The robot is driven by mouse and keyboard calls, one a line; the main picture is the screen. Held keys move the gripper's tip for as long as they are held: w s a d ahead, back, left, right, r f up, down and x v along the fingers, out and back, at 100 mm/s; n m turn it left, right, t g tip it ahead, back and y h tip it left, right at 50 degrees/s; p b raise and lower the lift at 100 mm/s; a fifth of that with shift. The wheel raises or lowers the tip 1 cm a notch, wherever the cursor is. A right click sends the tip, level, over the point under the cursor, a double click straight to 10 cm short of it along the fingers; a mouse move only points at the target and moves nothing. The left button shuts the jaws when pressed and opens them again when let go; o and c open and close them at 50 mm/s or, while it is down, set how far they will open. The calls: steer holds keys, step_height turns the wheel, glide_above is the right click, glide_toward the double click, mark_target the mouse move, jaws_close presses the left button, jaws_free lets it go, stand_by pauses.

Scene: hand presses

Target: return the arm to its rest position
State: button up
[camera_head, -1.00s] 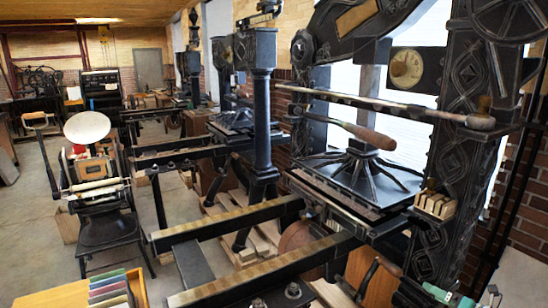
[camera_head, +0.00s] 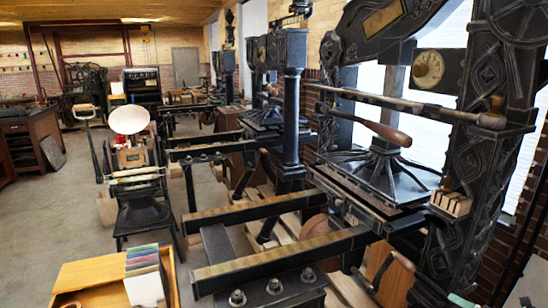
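My arm and my gripper do not show in the head camera view, so the arm's pose and the gripper's state are hidden. The task names no other object. The nearest large thing is a black iron hand press (camera_head: 388,172) on the right, with a wood-handled bar (camera_head: 365,124) across its front.
Long press rails (camera_head: 285,258) reach out at lower centre. A wooden box (camera_head: 85,275) with coloured folders (camera_head: 145,258) stands at bottom left. A small press with a white disc (camera_head: 129,120) stands behind it. Bare floor (camera_head: 60,205) lies at left.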

steer(key=a+r+n+g+y, duration=0.1)
steer(key=a+r+n+g, duration=0.35)
steer(key=a+n, duration=0.65)
steer(key=a+r+n+g, duration=0.4)
steer(key=a+r+n, duration=0.2)
steer(key=a, duration=0.9)
steer(key=s+a+r+n+h, duration=0.3)
steer(key=s+a+n, duration=0.4)
steer(key=s+n, duration=0.3)
steer(key=s+a+r+n+h, duration=0.3)
steer(key=s+a+r+n, duration=0.3)
steer(key=n, duration=0.7)
steer(key=s+a, duration=0.2)
steer(key=s, duration=0.2)
steer(key=shift+a+h, duration=0.2)
steer(key=shift+h, duration=0.2)
